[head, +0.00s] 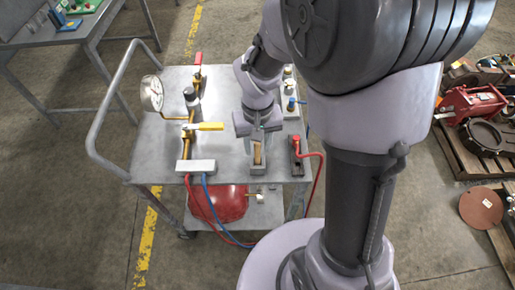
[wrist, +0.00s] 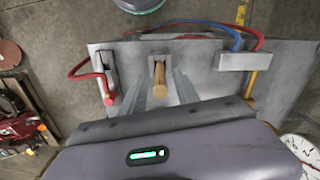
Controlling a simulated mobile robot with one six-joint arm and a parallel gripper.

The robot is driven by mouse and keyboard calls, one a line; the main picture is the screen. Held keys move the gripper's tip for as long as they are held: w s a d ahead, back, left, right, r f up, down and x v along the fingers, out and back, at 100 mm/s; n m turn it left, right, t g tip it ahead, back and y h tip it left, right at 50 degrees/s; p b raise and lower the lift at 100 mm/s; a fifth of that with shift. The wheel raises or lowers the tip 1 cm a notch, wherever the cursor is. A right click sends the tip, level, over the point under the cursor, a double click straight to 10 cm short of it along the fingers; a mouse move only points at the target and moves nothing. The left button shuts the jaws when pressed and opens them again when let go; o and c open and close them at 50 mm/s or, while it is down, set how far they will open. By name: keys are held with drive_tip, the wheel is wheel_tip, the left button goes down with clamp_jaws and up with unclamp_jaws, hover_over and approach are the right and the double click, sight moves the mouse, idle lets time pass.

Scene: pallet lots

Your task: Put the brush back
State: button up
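The brush shows as a light wooden handle (head: 257,157) at the front of the cart top, low in a small grey holder (head: 257,170). In the wrist view the round wooden handle (wrist: 171,97) points toward the camera, with its far end at the grey holder (wrist: 159,68). The bristles are hidden. My gripper (head: 257,143) is just above the holder. In the wrist view my gripper (wrist: 165,82) is open, one finger on each side of the handle, with gaps visible between fingers and handle.
The grey cart top (head: 222,98) carries a pressure gauge (head: 152,93), a yellow-handled valve (head: 208,126) and a white block (head: 195,166). A red-handled clamp (head: 296,147) stands right of the holder. Red and blue hoses hang in front. Pallets with parts lie at right.

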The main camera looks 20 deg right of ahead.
wheel_tip(320, 180, up, 8)
drive_tip(key=shift+f+p, duration=0.25)
drive_tip(key=shift+p, duration=0.85)
drive_tip(key=s+a+r+m+t+y, duration=0.1)
drive_tip(key=s+a+r+t, duration=0.1)
drive_tip(key=s+r, duration=0.4)
drive_tip(key=s+a+r+m+t+y, duration=0.1)
drive_tip(key=s+a+r+m+t, duration=0.1)
drive_tip(key=s+r, duration=0.4)
drive_tip(key=shift+s+r+t+b, duration=0.4)
drive_tip(key=shift+r+t, duration=0.35)
drive_tip(key=shift+t, duration=0.15)
